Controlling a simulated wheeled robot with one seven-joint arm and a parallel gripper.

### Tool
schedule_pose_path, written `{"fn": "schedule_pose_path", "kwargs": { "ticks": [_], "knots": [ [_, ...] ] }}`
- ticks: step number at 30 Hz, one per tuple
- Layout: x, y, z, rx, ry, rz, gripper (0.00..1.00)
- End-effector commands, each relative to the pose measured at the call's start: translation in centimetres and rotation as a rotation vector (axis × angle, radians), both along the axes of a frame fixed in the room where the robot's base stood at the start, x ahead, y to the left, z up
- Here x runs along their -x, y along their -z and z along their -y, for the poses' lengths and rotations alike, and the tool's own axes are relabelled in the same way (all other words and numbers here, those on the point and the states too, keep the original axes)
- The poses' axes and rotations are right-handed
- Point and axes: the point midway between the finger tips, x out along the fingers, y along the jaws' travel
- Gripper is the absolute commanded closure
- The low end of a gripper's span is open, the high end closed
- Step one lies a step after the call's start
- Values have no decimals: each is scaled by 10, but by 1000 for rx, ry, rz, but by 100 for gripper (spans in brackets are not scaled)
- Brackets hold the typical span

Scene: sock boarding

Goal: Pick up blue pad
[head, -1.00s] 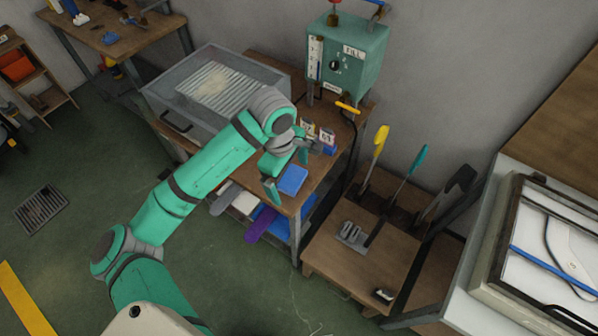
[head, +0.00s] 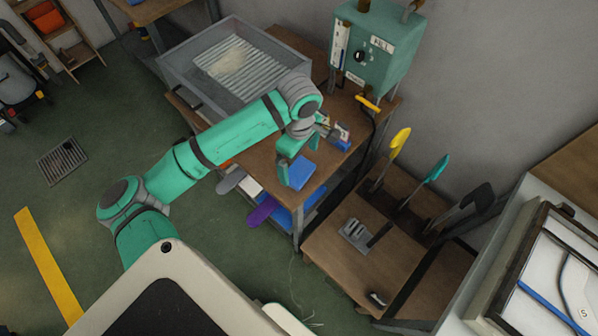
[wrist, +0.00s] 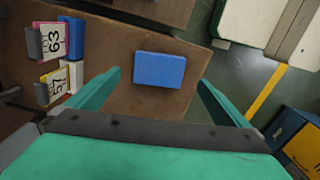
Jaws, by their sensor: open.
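The blue pad (wrist: 160,70) is a flat blue rectangle lying on the brown wooden table in the wrist view. In the head view the pad (head: 301,173) shows near the table's front corner, partly covered by my gripper. My gripper (wrist: 160,88) is open, with one teal finger on each side of the pad in the wrist view. The fingers look apart from the pad, and nothing is between them in their grip. In the head view my gripper (head: 290,160) is above the pad's left side; its height over the table is hard to tell.
Blocks with number cards 63 (wrist: 52,40) and 57 (wrist: 58,86) stand left of the pad. A grey tray with a ribbed floor (head: 174,70) and a green filling box (head: 378,45) stand on the same table. Upright paddles (head: 396,145) stand to the right.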

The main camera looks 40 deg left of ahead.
Motion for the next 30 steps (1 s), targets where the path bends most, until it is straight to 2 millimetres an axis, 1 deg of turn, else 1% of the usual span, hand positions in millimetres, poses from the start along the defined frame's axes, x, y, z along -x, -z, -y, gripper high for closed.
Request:
{"fn": "schedule_pose_path", "kwargs": {
  "ticks": [5,9,13,17,23,24,26,27,28,29,30],
  "knots": [
    [1,13,-3,-2,-5,-1,0],
    [1,33,-4,-2,-7,-2,0],
    [1,48,-4,-1,-7,-2,0],
    [0,54,-4,-1,-7,0,0],
    [0,54,-3,-1,-6,1,0],
    [0,54,-3,0,-6,0,10],
    [0,54,-3,0,-6,0,24],
    [0,54,-3,0,-6,0,33],
    [0,54,-3,0,-6,0,41],
    [0,54,-3,0,-6,0,44],
    [0,54,-3,0,-6,0,44]
  ]
}}
